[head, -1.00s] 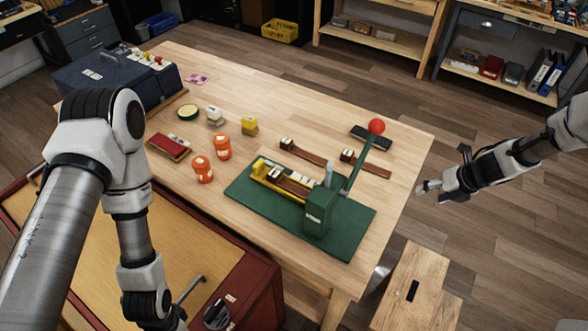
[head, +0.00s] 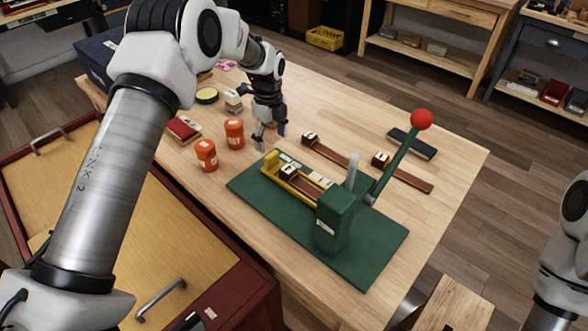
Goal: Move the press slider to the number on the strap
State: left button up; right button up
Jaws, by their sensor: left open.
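The green press (head: 333,217) stands on a green base plate (head: 368,258), its lever rising to a red ball (head: 421,119). A yellow slider frame (head: 272,168) runs left from the press body. A brown strap (head: 301,183) with a pale block lies in it; any number is too small to read. My right gripper is out of view.
Two orange jars (head: 206,155) (head: 234,134) stand left of the press. A dark case (head: 412,144) lies behind the lever.

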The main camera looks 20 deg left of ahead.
aim_at(271, 154)
pick_arm(q)
jog(key=shift+s+a+f, duration=0.1)
jog(key=shift+s+a, duration=0.05)
jog(key=shift+s, duration=0.05)
notch_tip(271, 154, down, 7)
jog(key=shift+f+p, duration=0.1)
jog(key=shift+p, duration=0.8)
